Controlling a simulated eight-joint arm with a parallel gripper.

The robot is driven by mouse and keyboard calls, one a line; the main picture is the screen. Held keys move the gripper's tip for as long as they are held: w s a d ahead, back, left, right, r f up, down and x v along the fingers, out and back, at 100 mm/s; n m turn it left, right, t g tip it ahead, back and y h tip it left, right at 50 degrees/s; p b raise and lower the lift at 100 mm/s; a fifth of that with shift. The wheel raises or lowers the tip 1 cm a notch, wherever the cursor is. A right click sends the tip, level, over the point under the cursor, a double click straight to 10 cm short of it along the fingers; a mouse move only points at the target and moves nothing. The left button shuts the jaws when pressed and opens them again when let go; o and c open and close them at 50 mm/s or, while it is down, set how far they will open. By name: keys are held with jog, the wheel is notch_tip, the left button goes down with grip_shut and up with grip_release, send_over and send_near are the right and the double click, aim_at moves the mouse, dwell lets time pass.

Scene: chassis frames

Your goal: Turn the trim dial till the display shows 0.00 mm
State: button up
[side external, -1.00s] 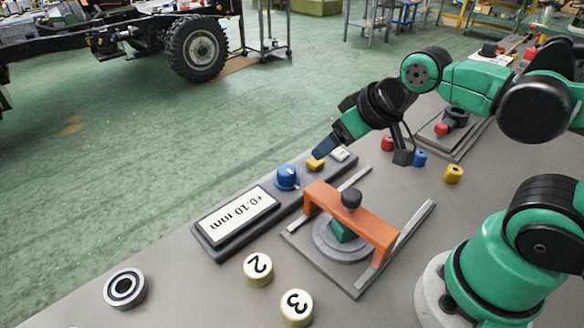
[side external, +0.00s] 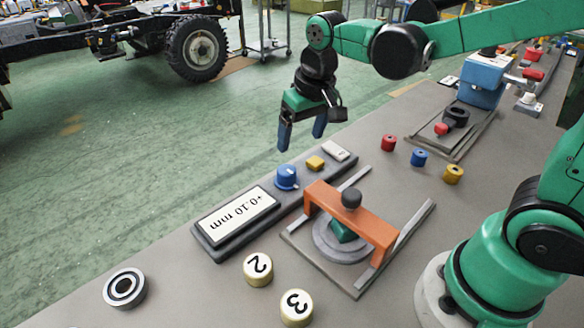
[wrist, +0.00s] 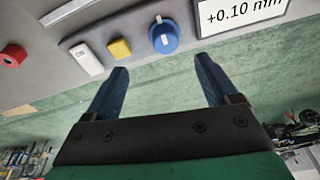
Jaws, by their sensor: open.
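The blue trim dial (side external: 286,177) sits on the grey panel between the display and a yellow button. The display (side external: 238,215) reads +0.10 mm, upside down in the side view; the wrist view shows the display (wrist: 240,12) upright, partly cut off. My gripper (side external: 301,140) is open and empty, its blue fingers pointing down above the dial end of the panel, apart from it. In the wrist view the dial (wrist: 164,38) has a white mark and lies beyond the fingertips, nearer the right finger. Nothing is between the fingers of my gripper (wrist: 163,75).
A yellow button (side external: 315,163) and a white switch (side external: 336,151) sit beside the dial on the panel. An orange bridge (side external: 350,213) with a black knob stands close in front. Red, blue and yellow small cylinders lie to the right. Numbered discs lie at the front.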

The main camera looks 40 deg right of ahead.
aim_at(286, 169)
jog(key=w+f, duration=0.1)
jog(key=w+f+g, duration=0.2)
jog(key=f, duration=0.1)
jog(key=shift+w+a+m, duration=0.1)
jog(key=shift+a+m, duration=0.2)
jog(key=shift+m, duration=0.1)
jog(key=shift+f, duration=2.85)
grip_shut()
